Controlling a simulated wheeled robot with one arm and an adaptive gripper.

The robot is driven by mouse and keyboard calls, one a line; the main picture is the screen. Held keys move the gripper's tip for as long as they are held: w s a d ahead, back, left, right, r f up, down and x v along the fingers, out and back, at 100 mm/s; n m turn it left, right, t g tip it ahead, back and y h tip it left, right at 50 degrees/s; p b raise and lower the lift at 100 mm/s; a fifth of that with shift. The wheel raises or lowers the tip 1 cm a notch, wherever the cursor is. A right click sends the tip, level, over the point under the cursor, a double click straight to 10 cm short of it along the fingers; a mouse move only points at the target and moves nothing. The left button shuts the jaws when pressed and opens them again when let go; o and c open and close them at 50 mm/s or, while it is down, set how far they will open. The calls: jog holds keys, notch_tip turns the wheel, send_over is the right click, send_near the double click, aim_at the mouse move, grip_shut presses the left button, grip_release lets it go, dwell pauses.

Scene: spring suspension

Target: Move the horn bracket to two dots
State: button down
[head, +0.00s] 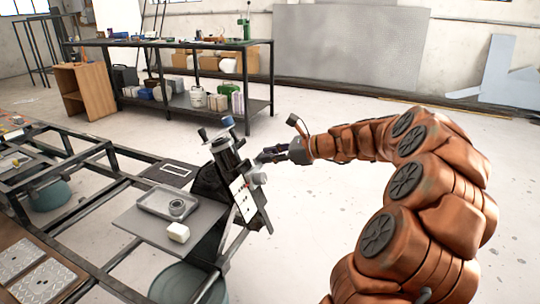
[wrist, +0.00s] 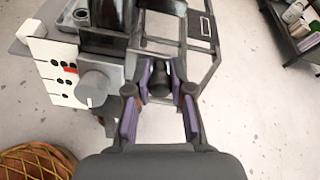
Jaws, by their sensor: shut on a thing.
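My gripper (wrist: 162,98) has its purple-padded fingers closed around a dark, round-ended piece (wrist: 160,76), which I take to be the horn bracket's handle. In the head view my gripper (head: 268,156) reaches from the right to the dark mechanism (head: 225,160) on the frame. A white dot panel (wrist: 50,82) stands left of the fingers, with groups of black dots and a red mark (wrist: 70,69) among the upper rows. It also shows in the head view (head: 243,198). The bracket's far end is hidden, and I cannot tell which dots it lines up with.
A pale round knob (wrist: 92,88) sticks out beside the panel, close to my left finger. A grey plate (head: 140,222) carries a metal tray (head: 165,203) and a white block (head: 178,232). A workbench (head: 180,42) stands behind. Floor around my arm is clear.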

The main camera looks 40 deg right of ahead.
jog(key=shift+f, duration=0.1)
jog(key=shift+s+d+f+p, duration=0.15)
jog(key=shift+s+f+p, duration=0.1)
jog(key=shift+f, duration=0.4)
jog(key=shift+s+d+f+p, duration=0.15)
jog(key=shift+s+f, duration=0.1)
jog(key=shift+f, duration=0.4)
jog(key=c, duration=1)
grip_release()
jog(key=v, duration=1.2)
